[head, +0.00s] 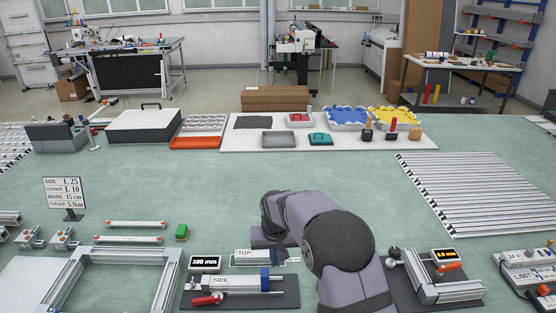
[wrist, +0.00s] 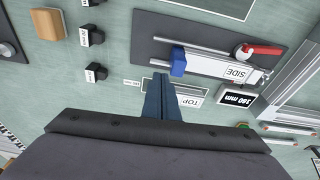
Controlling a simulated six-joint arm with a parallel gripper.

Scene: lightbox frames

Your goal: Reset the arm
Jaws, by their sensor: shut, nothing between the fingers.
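My grey arm reaches in from the bottom of the head view, bent over the green bench. My gripper (head: 280,254) is partly hidden there behind the arm. In the wrist view its blue fingers (wrist: 161,82) lie together with nothing between them. They point over the bench beside a plate marked TOP (wrist: 193,101). I cannot tell how high they are above the surface.
A clamp jig marked SIDE (head: 238,283) with a red handle stands left of my arm, beside a 180 mm display (head: 205,264). An aluminium frame (head: 125,252) lies further left. Another jig (head: 437,278) stands to the right. The bench's middle is clear.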

